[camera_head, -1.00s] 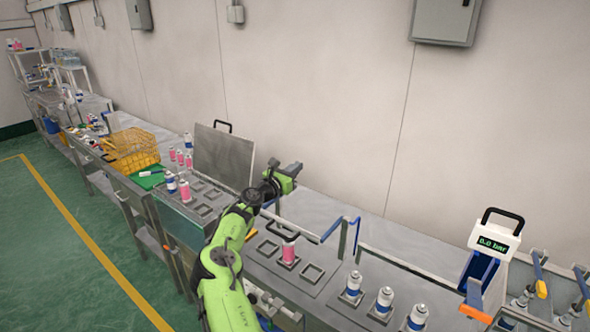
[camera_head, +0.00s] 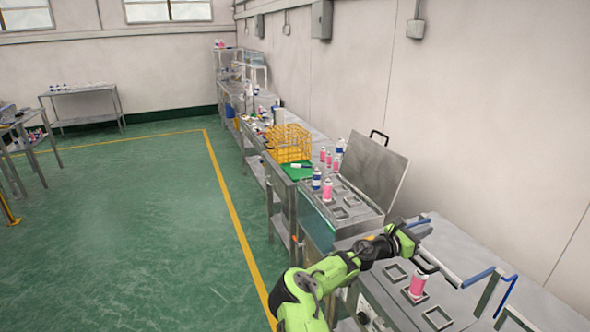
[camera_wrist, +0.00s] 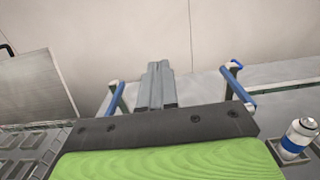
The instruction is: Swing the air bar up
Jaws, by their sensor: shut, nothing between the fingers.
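One blue end (camera_head: 478,277) shows at the right; the other is beside my gripper (camera_head: 412,238). In the wrist view, blue pieces stand left (camera_wrist: 117,99) and right (camera_wrist: 238,88) of my gripper (camera_wrist: 157,72). My gripper's grey fingers are together and empty. I cannot tell whether they touch the bar.
A hinged metal lid (camera_head: 368,172) stands open left of my gripper. A blue-banded can (camera_wrist: 297,140) shows at the wrist view's right. A yellow basket (camera_head: 288,143) sits farther along; the green floor is clear.

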